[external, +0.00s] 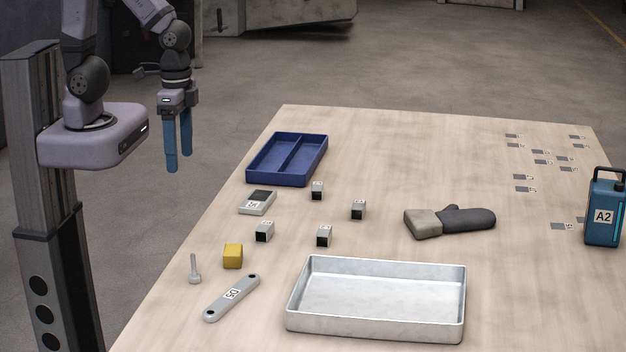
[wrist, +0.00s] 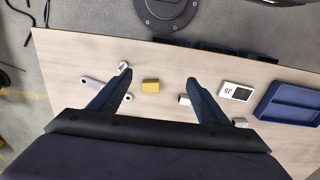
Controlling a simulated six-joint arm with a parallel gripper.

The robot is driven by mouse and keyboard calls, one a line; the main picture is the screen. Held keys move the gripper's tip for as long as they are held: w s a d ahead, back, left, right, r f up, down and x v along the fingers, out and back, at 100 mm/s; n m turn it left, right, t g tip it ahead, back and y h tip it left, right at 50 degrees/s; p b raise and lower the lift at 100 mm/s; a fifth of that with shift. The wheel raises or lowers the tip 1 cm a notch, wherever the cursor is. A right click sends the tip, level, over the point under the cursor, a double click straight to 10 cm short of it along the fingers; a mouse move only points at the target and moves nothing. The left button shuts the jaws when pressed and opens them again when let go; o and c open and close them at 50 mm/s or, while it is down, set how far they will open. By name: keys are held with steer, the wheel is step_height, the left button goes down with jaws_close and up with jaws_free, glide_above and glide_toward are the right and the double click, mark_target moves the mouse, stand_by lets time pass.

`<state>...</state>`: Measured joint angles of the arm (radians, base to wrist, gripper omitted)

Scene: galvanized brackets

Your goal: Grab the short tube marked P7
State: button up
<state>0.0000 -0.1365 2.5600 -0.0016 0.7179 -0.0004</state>
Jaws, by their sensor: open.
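Several short square grey metal tubes stand on the table in the external view, between the blue tray and the metal tray: a back one (external: 317,190), a right one (external: 358,210), a left one (external: 264,231) and a front one (external: 324,236). Each has a small white label, too small to read, so I cannot tell which is P7. In the wrist view, one tube (wrist: 185,100) shows partly beside the right finger and another (wrist: 240,123) to its right. My gripper (external: 178,162) is open and empty, raised beyond the table's left edge; its fingers also show in the wrist view (wrist: 160,88).
A blue divided tray (external: 251,176), a labelled box (external: 257,203), a yellow block (external: 233,256), a bolt (external: 194,268) and a flat bracket (external: 232,298) lie at the left. A metal tray (external: 375,332) is in front. A glove (external: 450,221) and canister (external: 604,212) are right.

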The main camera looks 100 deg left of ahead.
steer(key=d+f+n+g+h+p, duration=0.1)
steer(key=d+f+n+h, duration=0.35)
steer(key=n+h, duration=0.6)
steer(key=w+a+f+n+t, duration=0.5)
steer(key=w+n+t, duration=0.25)
steer(key=n, duration=0.35)
steer(key=a+f+n+t+y, duration=0.2)
steer(key=a+f+n, duration=0.1)
steer(key=a+n, duration=0.1)
steer(key=a+f+n+t+y, duration=0.2)
steer(key=a+n, duration=0.1)
steer(key=a, duration=0.1)
steer(key=a+f+n+t+y+p, duration=0.1)
steer(key=a+f+n+t+y, duration=0.2)
steer(key=a+n, duration=0.1)
steer(key=shift+a+f+n, duration=0.35)
steer(key=shift+s+a+f+n+y, duration=0.25)
steer(key=shift+a+f+n+y, duration=0.1)
steer(key=shift+y, duration=0.1)
steer(key=shift+x, duration=1.1)
